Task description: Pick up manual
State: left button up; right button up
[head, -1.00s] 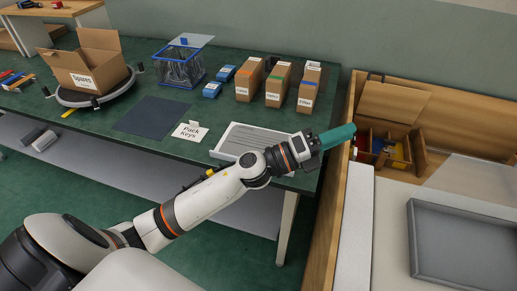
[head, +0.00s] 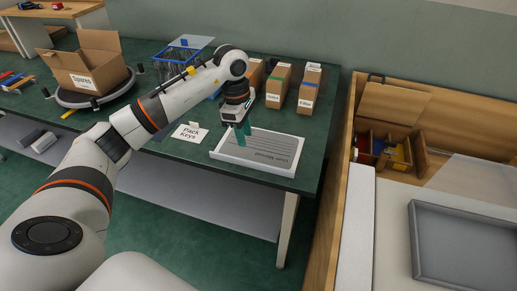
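The manual (head: 272,150) is a grey, flat booklet with printed lines and a title that seems to read "User Manual". It lies in a shallow white tray (head: 252,168) near the right front corner of the green table. My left gripper (head: 241,142) points down with its teal fingers over the left part of the manual and hides some of it. I cannot tell whether the fingertips touch it or how far apart they are. My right gripper is not in view.
A "Pack Keys" card (head: 190,132) stands left of the tray. Labelled cardboard boxes (head: 309,92) stand behind it. A "Spares" box (head: 86,68) sits on a round turntable at the left. A wooden-walled bench (head: 335,190) is close on the right.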

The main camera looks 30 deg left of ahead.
aim_at(250, 161)
pick_arm(q)
jog(key=f, duration=0.6)
jog(key=d+f, duration=0.1)
jog(key=f, duration=0.2)
jog(key=shift+w+f+p, duration=0.3)
jog(key=shift+f+p, duration=0.05)
jog(key=shift+p, duration=0.05)
grip_shut()
